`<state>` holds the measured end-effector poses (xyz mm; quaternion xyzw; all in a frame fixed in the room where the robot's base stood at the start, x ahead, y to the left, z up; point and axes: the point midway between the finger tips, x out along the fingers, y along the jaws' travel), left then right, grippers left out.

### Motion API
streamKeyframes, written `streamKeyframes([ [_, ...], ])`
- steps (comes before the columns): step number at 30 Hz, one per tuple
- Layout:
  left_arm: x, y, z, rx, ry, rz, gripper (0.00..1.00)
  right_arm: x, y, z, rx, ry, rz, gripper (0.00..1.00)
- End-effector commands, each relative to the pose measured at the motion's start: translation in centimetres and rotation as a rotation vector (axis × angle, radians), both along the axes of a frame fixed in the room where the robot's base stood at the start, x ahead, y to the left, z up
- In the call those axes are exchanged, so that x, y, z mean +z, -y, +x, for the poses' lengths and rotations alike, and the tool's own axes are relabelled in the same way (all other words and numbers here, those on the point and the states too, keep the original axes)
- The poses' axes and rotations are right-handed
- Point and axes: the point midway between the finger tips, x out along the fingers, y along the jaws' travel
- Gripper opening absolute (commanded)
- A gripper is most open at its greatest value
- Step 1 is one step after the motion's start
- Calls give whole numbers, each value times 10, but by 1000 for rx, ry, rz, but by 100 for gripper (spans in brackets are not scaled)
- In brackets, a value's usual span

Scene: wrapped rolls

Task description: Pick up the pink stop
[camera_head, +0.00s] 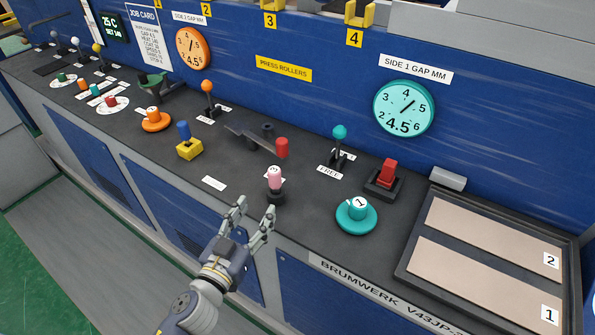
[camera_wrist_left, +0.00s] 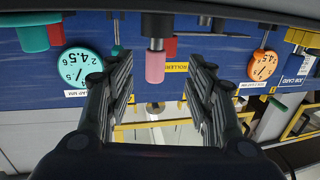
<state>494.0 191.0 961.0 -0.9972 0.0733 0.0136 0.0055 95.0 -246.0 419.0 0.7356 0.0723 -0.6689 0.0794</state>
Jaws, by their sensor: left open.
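In the left wrist view, which is upside down, the pink stop (camera_wrist_left: 155,66) shows between and beyond the two spread fingers (camera_wrist_left: 162,72). I see no contact with it. My right gripper is not in view.
A teal knob (camera_head: 356,213) stands right of the stop. A red-ended lever (camera_head: 281,147) lies close behind it. A yellow block with a blue handle (camera_head: 188,147) is to the left. A framed tray (camera_head: 477,255) fills the right end. The console top (camera_head: 230,196) left of the stop is mostly bare.

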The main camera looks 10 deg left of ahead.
Motion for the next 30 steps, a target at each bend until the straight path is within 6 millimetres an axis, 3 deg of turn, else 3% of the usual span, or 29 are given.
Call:
streamKeyframes([
  [4, 14, 3, 8, -5, 25, -5, 50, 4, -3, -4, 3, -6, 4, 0],
  [13, 14, 10, 48, -5, 22, -6, 50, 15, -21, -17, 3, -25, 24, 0],
  [20, 14, 14, 63, -5, 22, -6, 50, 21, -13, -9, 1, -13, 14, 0],
  [30, 14, 26, 103, -5, 22, -6, 50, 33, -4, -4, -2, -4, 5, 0],
])
